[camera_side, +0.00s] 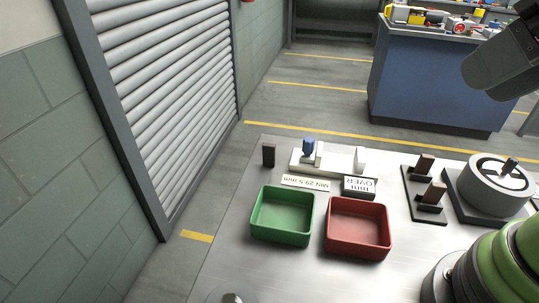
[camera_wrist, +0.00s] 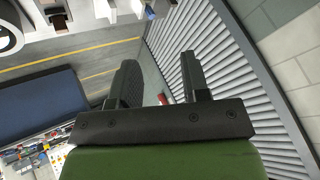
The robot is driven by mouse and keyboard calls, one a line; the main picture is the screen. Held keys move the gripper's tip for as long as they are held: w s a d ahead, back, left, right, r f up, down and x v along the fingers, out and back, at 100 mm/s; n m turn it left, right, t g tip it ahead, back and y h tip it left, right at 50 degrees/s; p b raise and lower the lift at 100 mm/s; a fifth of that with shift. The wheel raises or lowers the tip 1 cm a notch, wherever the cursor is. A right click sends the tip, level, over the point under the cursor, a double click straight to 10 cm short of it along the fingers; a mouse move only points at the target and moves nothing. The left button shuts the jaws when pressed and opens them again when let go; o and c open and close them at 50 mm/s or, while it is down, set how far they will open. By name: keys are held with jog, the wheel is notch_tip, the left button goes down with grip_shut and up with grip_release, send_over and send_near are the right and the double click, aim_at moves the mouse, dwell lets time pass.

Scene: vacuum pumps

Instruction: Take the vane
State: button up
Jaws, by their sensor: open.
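Two dark brown, upright block-shaped vanes stand in a black holder, a rear vane (camera_side: 425,163) and a front vane (camera_side: 435,192), at the right of the metal table in the side view. The pump is partly cut off at the upper left of the wrist view (camera_wrist: 6,32). My gripper (camera_wrist: 158,62) is open and empty in the wrist view, with nothing between its fingers. The side view does not clearly show my fingertips.
A green tray (camera_side: 282,239) and a red tray (camera_side: 358,254) stand at the table's front, both empty. Behind them are a white gauge fixture (camera_side: 335,171) with a blue knob, small labels and a dark block (camera_side: 268,155). A blue bench (camera_side: 430,85) stands beyond.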

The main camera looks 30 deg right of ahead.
jog(key=shift+o, duration=0.3)
jog(key=shift+w, duration=0.1)
jog(key=m+g+y, duration=0.1)
jog(key=m+g, duration=0.3)
jog(key=m, duration=1.9)
send_over(270, 145)
jog(key=s, duration=0.2)
notch_tip(270, 145, down, 22)
jog(key=shift+w+f, duration=0.4)
jog(key=shift+f, duration=0.55)
jog(key=shift+w+f, duration=0.35)
jog(key=shift+f, duration=0.6)
jog(key=shift+w+f, duration=0.4)
jog(key=shift+f, duration=0.55)
jog(key=shift+c, duration=0.3)
grip_shut()
